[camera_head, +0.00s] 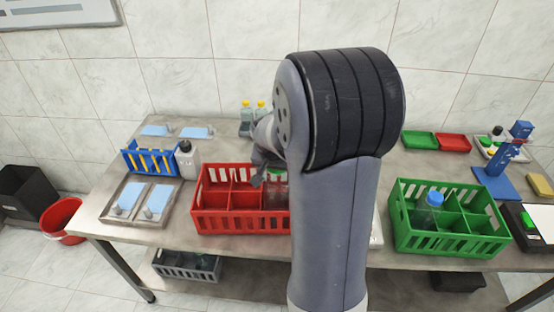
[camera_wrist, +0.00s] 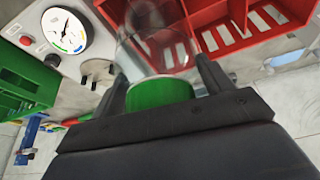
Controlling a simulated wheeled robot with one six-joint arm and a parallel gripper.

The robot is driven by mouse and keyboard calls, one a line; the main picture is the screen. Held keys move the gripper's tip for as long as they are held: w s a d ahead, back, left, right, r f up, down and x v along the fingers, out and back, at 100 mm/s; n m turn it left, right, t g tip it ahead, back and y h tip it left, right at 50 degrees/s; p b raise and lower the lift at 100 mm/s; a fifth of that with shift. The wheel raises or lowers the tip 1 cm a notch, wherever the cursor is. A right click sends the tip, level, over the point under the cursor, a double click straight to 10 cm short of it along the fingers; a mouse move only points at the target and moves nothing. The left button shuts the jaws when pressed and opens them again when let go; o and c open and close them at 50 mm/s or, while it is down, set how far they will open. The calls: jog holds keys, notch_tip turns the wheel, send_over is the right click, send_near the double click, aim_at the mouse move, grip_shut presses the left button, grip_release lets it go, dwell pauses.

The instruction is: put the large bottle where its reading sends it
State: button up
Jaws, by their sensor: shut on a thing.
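My gripper (camera_head: 264,170) is shut on a clear bottle with a green cap (camera_wrist: 160,92). The fingers close on either side of the cap in the wrist view. The clear body (camera_wrist: 158,48) extends beyond the cap. In the head view the bottle (camera_head: 277,190) shows at the right part of the red crate (camera_head: 240,222), partly behind my arm; I cannot tell whether its base touches the crate floor. A white dial gauge (camera_wrist: 62,30) with coloured marks and a dark needle is in the wrist view; its exact reading is unclear. My arm hides it in the head view.
A green crate (camera_head: 450,243) at the right holds a blue-capped bottle (camera_head: 434,202). Green (camera_head: 420,140) and red (camera_head: 453,143) trays lie behind it. A blue rack (camera_head: 150,160) and a dark-capped bottle (camera_head: 187,160) stand left of the red crate.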

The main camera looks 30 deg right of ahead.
jog(key=shift+f, duration=0.65)
jog(key=o, duration=2.1)
jog(key=shift+f, duration=0.1)
jog(key=shift+c, duration=0.2)
jog(key=v, duration=1.2)
jog(key=shift+b, duration=0.45)
